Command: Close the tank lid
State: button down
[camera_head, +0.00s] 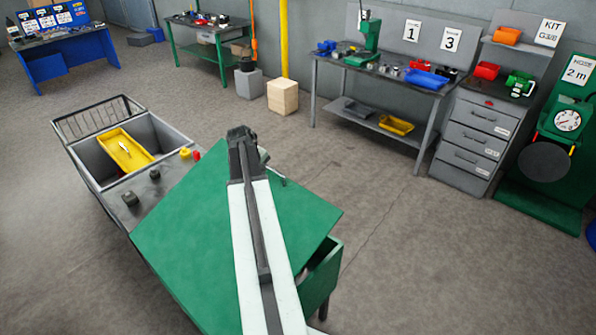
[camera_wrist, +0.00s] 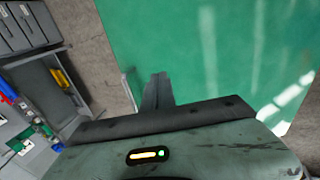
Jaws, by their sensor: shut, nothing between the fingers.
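The tank lid (camera_head: 180,235) is a large flat green panel in the head view, and its surface also fills much of the wrist view (camera_wrist: 210,50). It lies over the green tank (camera_head: 322,280), whose right corner shows below the panel's right edge with a dark gap between them. The lid appears raised or tilted there. My gripper (camera_head: 241,133) is at the lid's far edge in the head view, my arm crossing above the panel. In the wrist view my gripper (camera_wrist: 157,88) is shut and empty, beside the lid's left edge. Contact with the lid cannot be told.
A grey basin (camera_head: 165,135) with a yellow tray (camera_head: 125,149) and a grey counter stand left of the lid. A workbench (camera_head: 390,80), a drawer cabinet (camera_head: 472,140) and a green gauge stand (camera_head: 540,205) line the back right. The floor between is clear.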

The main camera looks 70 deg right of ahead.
jog(key=s+d+r+p, duration=0.1)
jog(key=s+d+r, duration=0.2)
jog(key=s+d, duration=0.35)
jog(key=b, duration=1.3)
send_near(299, 191)
jog(key=shift+g, duration=0.3)
jog(key=x, duration=0.6)
jog(key=shift+w+f, duration=0.3)
jog(key=shift+f, duration=0.1)
jog(key=shift+d+f, duration=0.15)
jog(key=shift+d, duration=0.05)
